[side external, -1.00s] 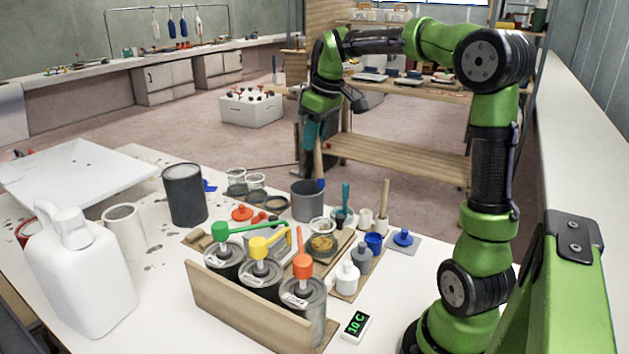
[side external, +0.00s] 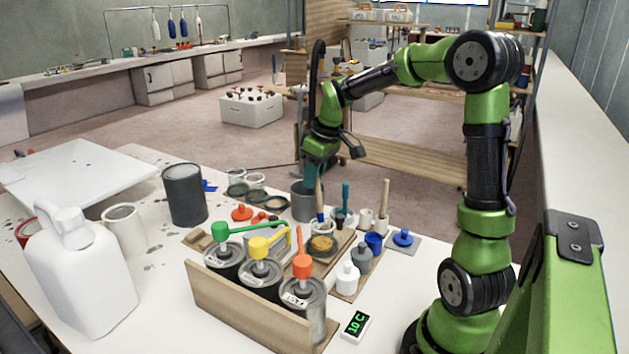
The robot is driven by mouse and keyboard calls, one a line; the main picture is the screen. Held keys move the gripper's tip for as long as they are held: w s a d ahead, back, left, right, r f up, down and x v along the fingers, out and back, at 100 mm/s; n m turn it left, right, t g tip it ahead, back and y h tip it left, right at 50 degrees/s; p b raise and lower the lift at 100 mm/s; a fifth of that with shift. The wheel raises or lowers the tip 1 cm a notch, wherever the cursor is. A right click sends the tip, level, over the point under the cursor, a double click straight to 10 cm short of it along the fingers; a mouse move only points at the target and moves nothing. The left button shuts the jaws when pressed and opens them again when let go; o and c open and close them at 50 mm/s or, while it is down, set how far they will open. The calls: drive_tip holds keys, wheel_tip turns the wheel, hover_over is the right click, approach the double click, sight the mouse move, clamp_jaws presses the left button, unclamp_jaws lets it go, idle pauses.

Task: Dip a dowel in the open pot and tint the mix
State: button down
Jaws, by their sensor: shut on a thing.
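My gripper (side external: 318,172) is shut on a wooden dowel (side external: 319,200) that hangs upright below it. The dowel's blue lower end is at the small open pot with a pale rim (side external: 323,230). I cannot tell whether the tip is inside the pot or touching the mix. A grey open container (side external: 301,206) stands just behind and left of the dowel. Another light wooden dowel or handle (side external: 384,196) stands upright to the right, apart from my gripper.
Three cans with green, yellow and orange lever tops (side external: 262,272) stand in a wooden rack in front. A blue cup (side external: 374,243), white bottle (side external: 347,278) and teal-handled tool (side external: 345,195) crowd the right. A dark can (side external: 184,195) and white jug (side external: 78,275) stand left.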

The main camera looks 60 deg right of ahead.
sight(317, 204)
drive_tip(key=shift+s+f, duration=0.25)
drive_tip(key=shift+f, duration=1.5)
drive_tip(key=shift+s+f, duration=0.2)
drive_tip(key=shift+f, duration=1.5)
drive_tip(key=shift+w+r, duration=0.15)
drive_tip(key=shift+r, duration=1.05)
drive_tip(key=shift+w+r, duration=0.2)
drive_tip(key=shift+r, duration=1)
drive_tip(key=shift+w+r, duration=0.15)
drive_tip(key=shift+r, duration=1.45)
